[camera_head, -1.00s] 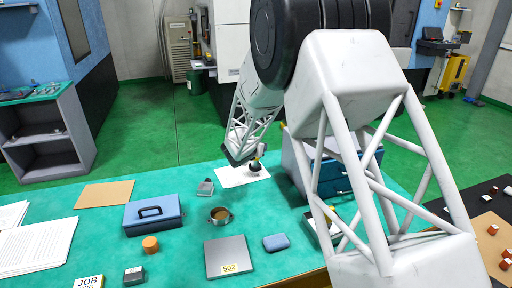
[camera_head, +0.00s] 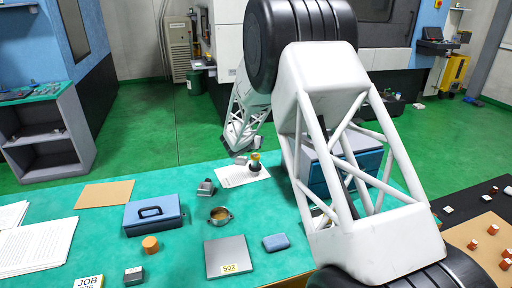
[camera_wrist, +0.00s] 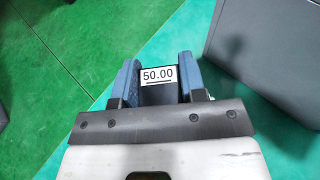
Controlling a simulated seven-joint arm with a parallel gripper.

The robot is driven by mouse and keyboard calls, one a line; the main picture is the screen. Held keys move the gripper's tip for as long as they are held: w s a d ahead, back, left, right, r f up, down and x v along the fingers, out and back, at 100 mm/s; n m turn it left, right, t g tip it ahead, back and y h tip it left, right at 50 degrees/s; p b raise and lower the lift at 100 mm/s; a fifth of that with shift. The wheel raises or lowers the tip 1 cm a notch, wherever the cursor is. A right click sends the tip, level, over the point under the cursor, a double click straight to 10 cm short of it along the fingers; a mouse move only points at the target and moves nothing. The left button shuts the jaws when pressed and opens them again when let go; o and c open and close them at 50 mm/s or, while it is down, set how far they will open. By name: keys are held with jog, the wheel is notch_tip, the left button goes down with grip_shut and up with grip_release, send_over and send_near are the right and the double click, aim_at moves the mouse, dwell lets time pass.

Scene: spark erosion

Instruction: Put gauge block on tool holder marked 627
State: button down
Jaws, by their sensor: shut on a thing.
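My gripper (camera_wrist: 158,85) is shut on the gauge block (camera_wrist: 158,78), a dark block with a white label reading 50.00, held between the two blue fingers in the wrist view. In the head view my gripper (camera_head: 239,153) is over the back of the teal table, with the small grey block (camera_head: 241,160) just below it. A small grey object (camera_head: 206,187) with a sloped top stands on the table, left of the gripper and nearer the camera. I cannot read the number 627 anywhere, so I cannot tell which thing is the marked tool holder.
My arm hides part of the right side.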

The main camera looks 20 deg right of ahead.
jog(key=shift+f, duration=1.7)
jog(key=shift+f, duration=0.15)
jog(key=c, duration=0.7)
grip_release()
jog(key=shift+v, duration=6)
